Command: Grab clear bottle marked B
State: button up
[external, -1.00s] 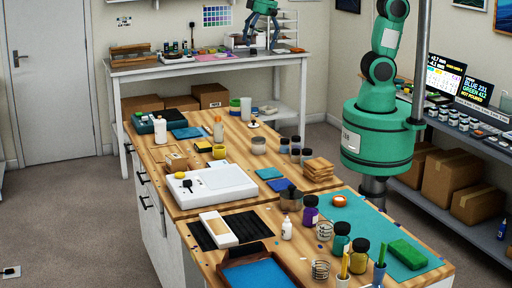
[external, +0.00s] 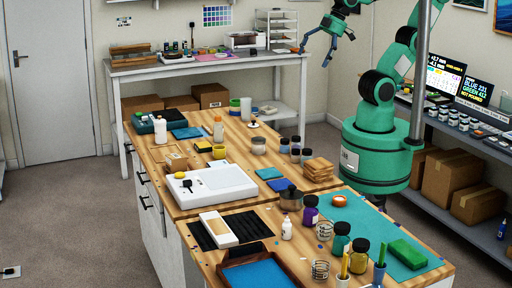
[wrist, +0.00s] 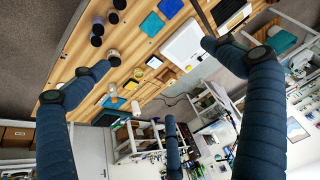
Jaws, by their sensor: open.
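My gripper (external: 326,48) is open and empty, high in the air right of the back table and far from the bottles. Its three dark blue fingers (wrist: 158,72) are spread in the wrist view. A clear bottle with an orange top (external: 218,130) stands upright toward the far end of the wooden workbench. A white bottle (external: 160,131) stands left of it and also shows in the wrist view (wrist: 136,108). A small whitish bottle (external: 286,228) stands nearer the front. No letter is readable on any bottle, so I cannot tell which is marked B.
Dark-capped jars (external: 311,212), cups and a white scale-like tray (external: 212,186) crowd the workbench (external: 190,208). A back table (external: 180,66) and a right shelf (external: 460,160) hold more items. Grey floor is free left of the workbench.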

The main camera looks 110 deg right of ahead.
jog(key=shift+s+a+f, duration=0.25)
jog(key=shift+s+f, duration=0.15)
jog(key=shift+s, duration=0.1)
jog(key=c, duration=1)
